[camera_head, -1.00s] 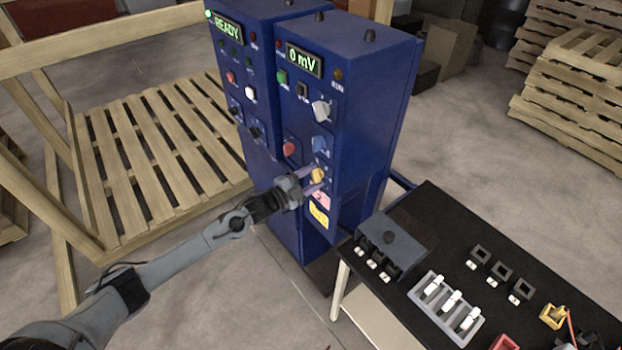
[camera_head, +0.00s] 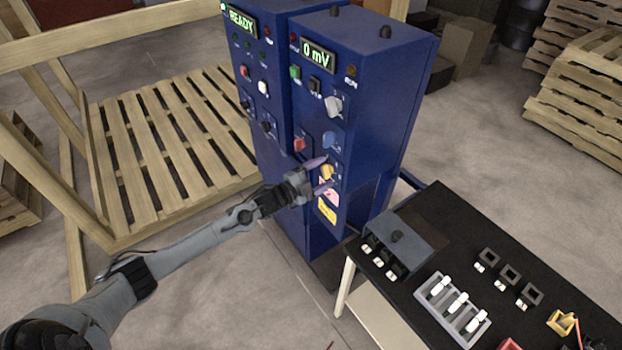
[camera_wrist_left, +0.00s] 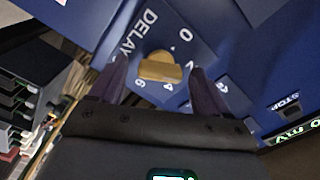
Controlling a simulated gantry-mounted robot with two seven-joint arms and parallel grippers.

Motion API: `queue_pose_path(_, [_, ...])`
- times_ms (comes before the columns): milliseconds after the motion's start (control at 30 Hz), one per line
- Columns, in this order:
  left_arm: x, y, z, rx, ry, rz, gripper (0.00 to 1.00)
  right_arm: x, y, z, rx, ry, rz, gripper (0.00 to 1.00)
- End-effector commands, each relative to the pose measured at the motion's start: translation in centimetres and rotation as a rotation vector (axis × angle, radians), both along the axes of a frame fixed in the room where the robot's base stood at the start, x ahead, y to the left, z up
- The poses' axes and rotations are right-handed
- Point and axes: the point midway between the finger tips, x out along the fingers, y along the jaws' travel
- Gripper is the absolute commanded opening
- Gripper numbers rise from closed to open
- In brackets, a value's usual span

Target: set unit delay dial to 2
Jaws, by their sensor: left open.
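The yellow delay dial (camera_head: 327,172) is low on the front of the right-hand blue cabinet. In the left wrist view the dial (camera_wrist_left: 160,70) sits beside the word DELAY, with marks 0, 4 and 6 legible around it. The mark between 0 and 4 is partly covered near the finger. The dial's bar lies roughly across that picture; which mark it points at I cannot tell. My left gripper (camera_head: 320,174) is open, its fingers on either side of the dial with gaps to it. It also shows in the wrist view (camera_wrist_left: 156,80). My right gripper is out of view.
A blue knob (camera_head: 330,139), a red knob (camera_head: 299,144) and a grey knob (camera_head: 334,105) are on the same panel above the dial. The display (camera_head: 318,57) reads 0 mV. A black-topped table (camera_head: 450,230) with small parts stands at the right.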

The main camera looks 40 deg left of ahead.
Motion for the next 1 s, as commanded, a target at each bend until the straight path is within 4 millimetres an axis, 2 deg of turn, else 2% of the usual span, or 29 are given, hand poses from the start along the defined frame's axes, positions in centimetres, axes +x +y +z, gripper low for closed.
queue_pose_path(167, [-1.5,0.3,-0.1,0.001,0.002,0.000,0.77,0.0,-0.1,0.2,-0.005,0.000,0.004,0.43])
queue_pose_path(500, [-6.5,1.4,-0.1,0.001,0.004,-0.001,0.77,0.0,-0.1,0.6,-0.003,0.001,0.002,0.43])
queue_pose_path(700, [-8.8,2.0,-0.1,0.002,0.003,-0.001,0.77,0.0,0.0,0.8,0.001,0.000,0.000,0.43])
queue_pose_path(1000, [-10.3,2.3,0.0,0.000,-0.001,0.000,0.77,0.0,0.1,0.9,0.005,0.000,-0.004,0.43])
